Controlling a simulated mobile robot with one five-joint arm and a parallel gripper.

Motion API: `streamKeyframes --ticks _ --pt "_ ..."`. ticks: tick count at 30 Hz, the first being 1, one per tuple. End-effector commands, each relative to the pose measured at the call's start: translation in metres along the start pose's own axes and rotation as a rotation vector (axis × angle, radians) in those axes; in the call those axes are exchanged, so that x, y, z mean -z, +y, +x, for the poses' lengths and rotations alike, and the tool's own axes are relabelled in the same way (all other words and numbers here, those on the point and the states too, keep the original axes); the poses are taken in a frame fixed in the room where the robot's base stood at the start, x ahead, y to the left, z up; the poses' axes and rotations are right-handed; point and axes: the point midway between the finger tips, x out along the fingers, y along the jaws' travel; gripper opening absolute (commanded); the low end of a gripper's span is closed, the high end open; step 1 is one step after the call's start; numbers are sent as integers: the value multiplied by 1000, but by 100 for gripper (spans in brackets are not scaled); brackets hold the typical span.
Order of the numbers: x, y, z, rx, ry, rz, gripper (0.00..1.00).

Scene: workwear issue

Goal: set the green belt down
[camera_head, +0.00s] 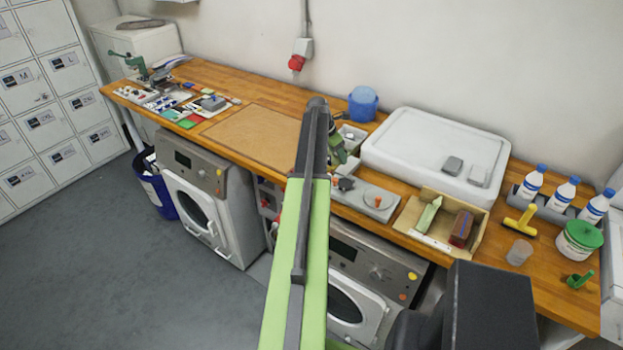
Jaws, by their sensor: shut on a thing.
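My arm reaches forward over the wooden bench, and its dark upper link covers much of the hand. My gripper (338,150) shows only in small part, just right of the link's far end, above the bench beside the grey trays. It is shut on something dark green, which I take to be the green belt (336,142). The fingertips and most of the belt are hidden or too small to make out. I cannot tell whether the belt touches anything below.
A bare brown mat (258,137) lies left of my arm. A grey tray (378,212), a cardboard box (410,216) with a light-green item, a large white lid (435,145) and a blue tub (362,104) stand to the right. Bottles (565,192) line the right end.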

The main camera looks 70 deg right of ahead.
Motion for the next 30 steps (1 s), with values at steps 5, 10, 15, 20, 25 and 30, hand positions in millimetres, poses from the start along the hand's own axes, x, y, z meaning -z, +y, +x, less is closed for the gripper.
streamKeyframes --ticks 5,10,15,20,25,30 --pt "48 30 22 0 0 -1 2" --pt "83 54 30 0 0 0 2" --pt "96 62 29 1 1 3 2" --pt "98 62 32 1 1 3 2" --pt "109 62 61 1 1 3 2" --pt "111 61 67 1 0 3 2"
